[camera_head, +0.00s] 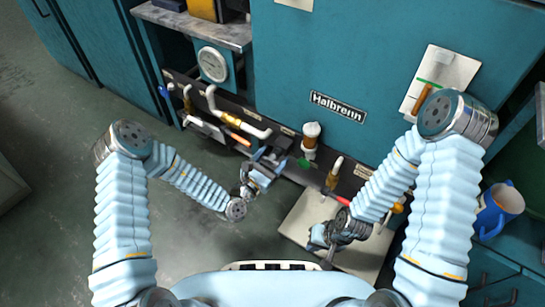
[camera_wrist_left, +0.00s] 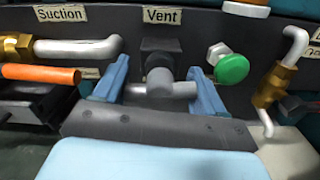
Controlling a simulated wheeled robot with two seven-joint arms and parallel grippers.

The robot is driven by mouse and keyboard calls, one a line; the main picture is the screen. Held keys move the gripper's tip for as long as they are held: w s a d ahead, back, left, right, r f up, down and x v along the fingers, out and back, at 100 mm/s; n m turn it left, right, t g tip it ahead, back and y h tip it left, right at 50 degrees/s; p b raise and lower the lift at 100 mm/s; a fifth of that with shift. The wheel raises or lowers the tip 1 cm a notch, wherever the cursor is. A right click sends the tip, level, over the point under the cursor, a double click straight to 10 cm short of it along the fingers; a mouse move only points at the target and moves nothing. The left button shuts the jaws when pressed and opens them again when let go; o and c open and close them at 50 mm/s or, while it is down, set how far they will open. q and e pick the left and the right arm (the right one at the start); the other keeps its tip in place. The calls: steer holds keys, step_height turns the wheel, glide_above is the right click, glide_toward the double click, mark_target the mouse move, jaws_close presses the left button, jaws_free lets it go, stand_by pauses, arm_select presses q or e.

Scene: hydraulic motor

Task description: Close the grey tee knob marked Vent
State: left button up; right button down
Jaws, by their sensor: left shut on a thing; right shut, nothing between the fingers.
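The grey tee knob (camera_wrist_left: 160,90) sits on a dark square mount below the "Vent" label (camera_wrist_left: 163,16) in the left wrist view. Its crossbar lies roughly level, with a short round stub facing the camera. My left gripper (camera_wrist_left: 160,88) is shut on the knob, with one blue finger at each end of the crossbar. In the head view my left gripper (camera_head: 262,172) is at the front of the dark panel, and its own links hide the knob. My right gripper (camera_head: 318,238) is shut and empty above the pale mat, away from the knob.
A green knob (camera_wrist_left: 232,69) is just right of the tee knob. An orange-handled lever (camera_wrist_left: 40,74) and grey pipe (camera_wrist_left: 80,48) are at left under "Suction". A brass valve (camera_wrist_left: 270,90) is at right.

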arm_select(q)
steer(key=shift+r+m+p, duration=0.3)
steer(key=shift+m+p, duration=0.1)
steer(key=shift+p, duration=0.2)
steer(key=shift+f+m+p, duration=0.25)
steer(key=shift+m+p, duration=0.15)
steer(key=shift+f, duration=0.1)
steer(key=o, duration=0.8)
steer(key=shift+o, duration=0.2)
steer(key=p+v, duration=0.1)
steer(key=v, duration=1.3)
steer(key=shift+d, duration=0.1)
